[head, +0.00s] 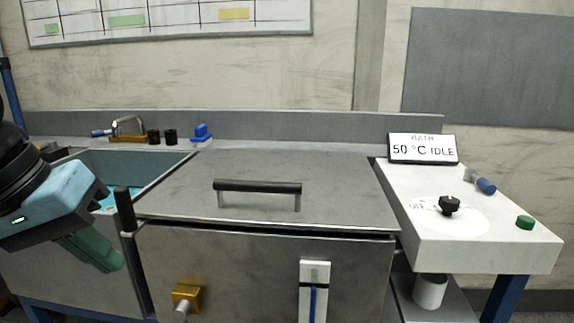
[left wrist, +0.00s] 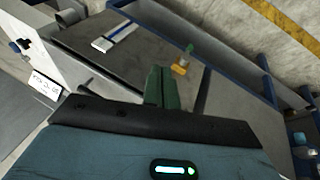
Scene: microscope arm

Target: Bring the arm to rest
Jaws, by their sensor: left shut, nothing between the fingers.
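My left gripper (head: 112,262) comes in from the left in the head view, with a blue-grey body and green fingers pointing down to the right. It appears in front of the sink, left of the steel bath. In the left wrist view the green fingers (left wrist: 161,75) lie side by side, shut and empty. No object touches them as far as I can see. My right gripper is not in view.
The steel bath's lid (head: 340,195) is down, with a black handle (head: 257,187). A brass valve (head: 187,296) juts from its front. The sink (head: 160,164) is left. A display (head: 422,149) reads "50 °C IDLE" above a white panel with a black knob (head: 449,206).

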